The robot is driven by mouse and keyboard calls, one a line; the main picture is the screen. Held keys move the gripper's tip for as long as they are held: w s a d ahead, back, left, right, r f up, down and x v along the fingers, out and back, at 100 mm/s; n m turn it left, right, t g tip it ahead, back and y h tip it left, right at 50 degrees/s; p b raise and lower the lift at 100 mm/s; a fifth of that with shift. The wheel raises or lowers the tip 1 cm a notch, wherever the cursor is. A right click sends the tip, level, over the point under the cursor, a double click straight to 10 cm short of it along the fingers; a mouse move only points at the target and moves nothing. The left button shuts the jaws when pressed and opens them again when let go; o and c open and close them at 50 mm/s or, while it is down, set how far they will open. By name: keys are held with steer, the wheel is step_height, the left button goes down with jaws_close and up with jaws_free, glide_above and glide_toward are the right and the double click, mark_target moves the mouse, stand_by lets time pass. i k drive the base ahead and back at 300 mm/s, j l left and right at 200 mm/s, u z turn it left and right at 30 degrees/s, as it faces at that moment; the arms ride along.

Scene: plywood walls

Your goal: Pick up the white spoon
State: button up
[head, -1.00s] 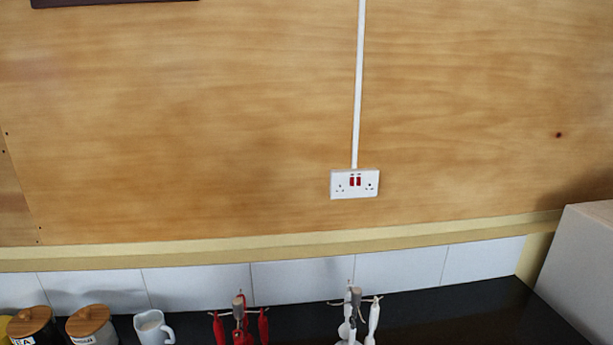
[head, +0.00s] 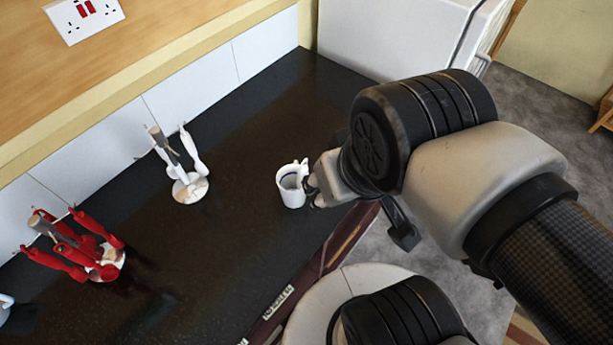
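A small stand (head: 190,189) with a round pale base holds white utensils (head: 193,150) hanging from its top, on the dark counter. I cannot tell which of them is the white spoon. My gripper (head: 312,186) is to the right of this stand, well apart from it, at the right side of a white mug (head: 291,190). Its fingers are mostly hidden by my arm and the mug, so I cannot tell whether they are open or touch the mug.
A similar stand with red utensils (head: 85,250) is at the left on the counter. The dark counter (head: 240,130) is bare between the white stand and the white appliance (head: 390,40) at the back. The counter's front edge runs beneath my arm.

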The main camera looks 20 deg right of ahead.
mark_target(303, 169)
steer(key=k+j, duration=0.1)
steer(key=j, duration=0.2)
steer(key=k+j+u, duration=0.15)
steer(key=j, duration=0.15)
steer(key=k+j, duration=0.1)
steer(key=j, duration=0.2)
steer(key=k+j+u, duration=0.1)
steer(key=j, duration=0.25)
